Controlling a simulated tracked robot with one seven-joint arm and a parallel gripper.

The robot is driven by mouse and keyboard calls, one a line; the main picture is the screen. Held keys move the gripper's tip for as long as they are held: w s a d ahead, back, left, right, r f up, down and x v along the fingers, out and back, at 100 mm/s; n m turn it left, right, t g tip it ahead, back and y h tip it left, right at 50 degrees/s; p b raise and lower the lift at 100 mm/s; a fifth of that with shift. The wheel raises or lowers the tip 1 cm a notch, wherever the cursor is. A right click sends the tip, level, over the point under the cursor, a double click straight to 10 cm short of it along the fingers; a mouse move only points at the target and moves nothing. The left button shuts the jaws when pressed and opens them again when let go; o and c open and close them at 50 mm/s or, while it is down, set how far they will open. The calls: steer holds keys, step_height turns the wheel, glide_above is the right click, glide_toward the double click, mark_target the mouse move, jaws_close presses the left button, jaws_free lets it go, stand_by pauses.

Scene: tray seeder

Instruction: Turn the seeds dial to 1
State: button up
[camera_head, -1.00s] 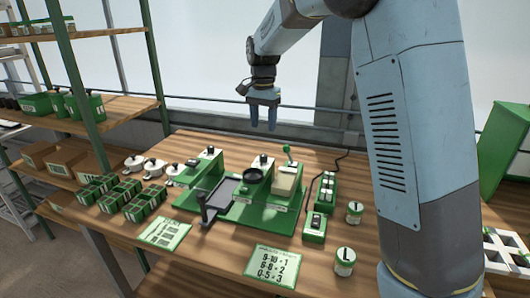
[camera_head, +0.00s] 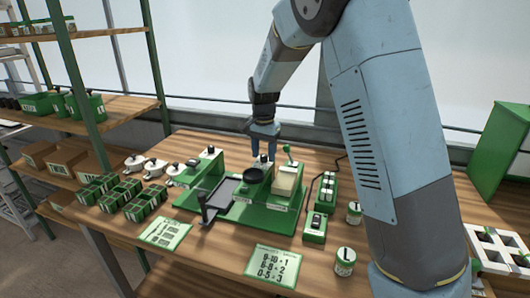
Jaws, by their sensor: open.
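The green tray seeder (camera_head: 235,210) stands on the wooden bench. A small dial (camera_head: 263,161) with a white face and dark knob sits at its back, behind the black round cup. My gripper (camera_head: 264,153) is open, fingers pointing down, at this dial. The fingertips appear on either side of the knob; whether they touch it I cannot tell. Another similar dial (camera_head: 209,153) is on a green block at the seeder's left end. The dial labels and settings are too small to read, so I cannot tell which is the seeds dial.
A card (camera_head: 273,264) reads "9-10 = 1, 6-8 = 2, 0-5 = 3". A second card (camera_head: 164,234) lies left of it. A green lever (camera_head: 288,155) stands close right of my gripper. A switch box (camera_head: 315,228), pots and green seedling trays (camera_head: 143,205) surround the seeder.

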jaws_close()
steer(key=shift+d, duration=0.2)
steer(key=shift+a, duration=0.1)
steer(key=n, duration=0.5)
steer(key=shift+n, duration=0.4)
steer(key=n, duration=0.6)
steer(key=shift+a, duration=0.1)
stand_by(0.4)
